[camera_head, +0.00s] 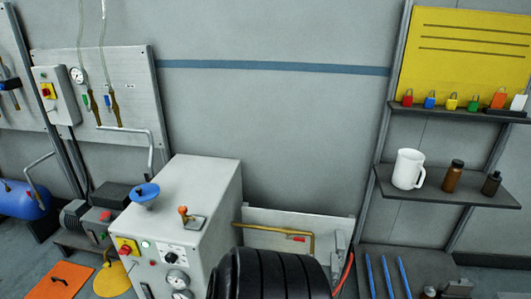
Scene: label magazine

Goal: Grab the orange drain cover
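The orange drain cover (60,282) is a flat orange sheet lying on the floor at the bottom left of the head view. It has a small dark mark near its middle, and its lower edge is cut off by the frame. Neither my left nor my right gripper shows in this view, so I cannot see their state. Nothing is seen touching the cover.
A round yellow plate (112,280) lies just right of the cover. A grey machine cabinet (200,215) with gauges stands beside it. A motor unit (88,218) and blue tank (22,200) stand behind. A black ribbed rounded object (268,276) fills the bottom middle.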

